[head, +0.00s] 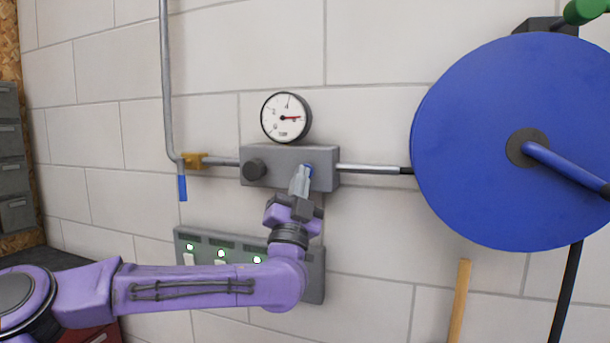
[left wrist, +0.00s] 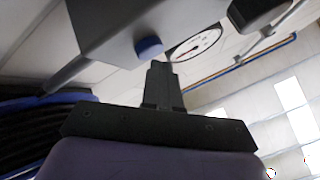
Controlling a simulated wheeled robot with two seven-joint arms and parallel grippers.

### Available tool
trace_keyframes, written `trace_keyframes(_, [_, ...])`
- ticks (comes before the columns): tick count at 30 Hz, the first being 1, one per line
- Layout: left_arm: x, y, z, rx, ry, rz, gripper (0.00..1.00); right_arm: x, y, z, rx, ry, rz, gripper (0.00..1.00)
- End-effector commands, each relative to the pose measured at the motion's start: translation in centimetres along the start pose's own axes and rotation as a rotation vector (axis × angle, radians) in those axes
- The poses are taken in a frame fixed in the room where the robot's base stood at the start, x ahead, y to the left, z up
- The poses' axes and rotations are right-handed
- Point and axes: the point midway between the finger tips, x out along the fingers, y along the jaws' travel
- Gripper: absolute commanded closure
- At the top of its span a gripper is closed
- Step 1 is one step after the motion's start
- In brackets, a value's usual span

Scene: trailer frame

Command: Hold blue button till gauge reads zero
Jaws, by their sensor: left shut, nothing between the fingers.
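The blue button (head: 308,168) is on the front of a grey box (head: 325,180) on the wall, and part of it is hidden by my fingers. The button also shows in the left wrist view (left wrist: 149,48). My left gripper (head: 304,172) is shut and empty, with its fingertips at the button; I cannot tell whether they press it. The fingertips show just beside the button in the left wrist view (left wrist: 157,66). A round white gauge (head: 280,128) sits above the box, its red needle pointing right. The gauge also shows in the left wrist view (left wrist: 197,43).
A dark knob (head: 255,169) is on the box's left side. A pipe with a brass valve and blue handle (head: 183,188) runs left. A large blue reel (head: 465,140) stands right. A grey panel (head: 313,280) with green lights is below, behind my left arm.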

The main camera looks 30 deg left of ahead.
Motion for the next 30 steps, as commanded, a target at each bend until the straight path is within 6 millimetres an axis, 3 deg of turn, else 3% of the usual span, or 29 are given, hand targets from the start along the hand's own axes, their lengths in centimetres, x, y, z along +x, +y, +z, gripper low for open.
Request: trace_keyframes(30, [0.61, 0.42, 0.47, 0.000, 0.000, -0.001, 1.00, 0.22, -0.02, 0.09, 0.000, 0.000, 0.000, 0.55])
